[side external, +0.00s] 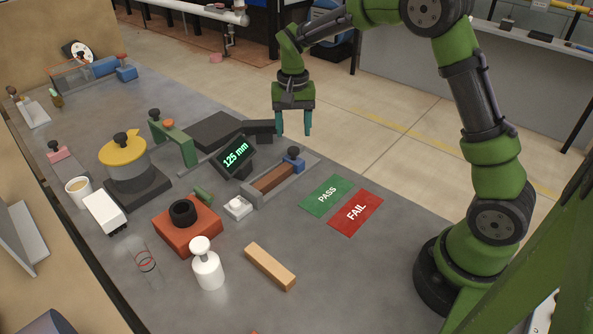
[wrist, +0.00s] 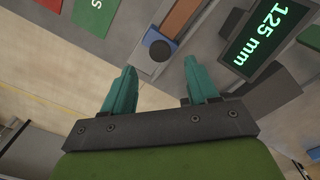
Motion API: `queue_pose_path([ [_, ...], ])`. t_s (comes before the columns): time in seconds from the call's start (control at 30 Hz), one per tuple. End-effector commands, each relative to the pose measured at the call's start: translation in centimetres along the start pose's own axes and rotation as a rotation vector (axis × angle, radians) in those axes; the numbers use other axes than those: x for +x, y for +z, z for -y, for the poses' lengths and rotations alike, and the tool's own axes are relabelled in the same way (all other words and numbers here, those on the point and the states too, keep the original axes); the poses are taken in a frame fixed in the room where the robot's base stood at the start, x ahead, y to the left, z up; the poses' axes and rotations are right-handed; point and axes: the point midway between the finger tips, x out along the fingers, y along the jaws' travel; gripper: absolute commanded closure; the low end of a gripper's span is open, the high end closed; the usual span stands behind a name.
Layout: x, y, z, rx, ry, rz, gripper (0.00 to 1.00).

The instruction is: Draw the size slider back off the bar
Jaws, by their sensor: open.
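The size slider (side external: 294,164) is a small blue block with a dark round knob, at the far right end of a grey measuring fixture (side external: 254,199). A brown bar (side external: 273,180) lies in the fixture's channel, its end close to the slider; I cannot tell whether they touch. In the wrist view the slider's knob (wrist: 160,50) shows just beyond the fingertips, with the bar (wrist: 181,17) behind it. My gripper (side external: 293,126) is open and empty, pointing down above the bench's far edge, apart from the slider. Its teal fingers also show in the wrist view (wrist: 160,75).
A display (side external: 236,158) reading 125 mm stands beside the fixture. Green PASS (side external: 326,195) and red FAIL (side external: 355,212) mats lie to the right. A wooden block (side external: 269,266), white bottle (side external: 207,266) and orange stand (side external: 187,226) are nearer. The bench's right front is clear.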

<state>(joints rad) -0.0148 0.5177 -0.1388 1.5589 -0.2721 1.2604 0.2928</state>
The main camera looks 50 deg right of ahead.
Motion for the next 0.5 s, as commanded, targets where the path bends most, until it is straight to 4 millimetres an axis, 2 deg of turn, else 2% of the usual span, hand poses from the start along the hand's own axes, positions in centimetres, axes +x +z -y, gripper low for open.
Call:
queue_pose_path([
  [0.03, 1.1, 0.1, 0.0, 0.000, 0.003, 0.004, 0.41],
  [0.2, 3.9, 0.0, 0.0, 0.000, 0.002, 0.003, 0.41],
  [0.33, 5.1, 0.0, 0.0, 0.000, 0.001, 0.001, 0.41],
  [0.5, 5.7, 0.0, 0.0, 0.001, -0.001, 0.001, 0.41],
])
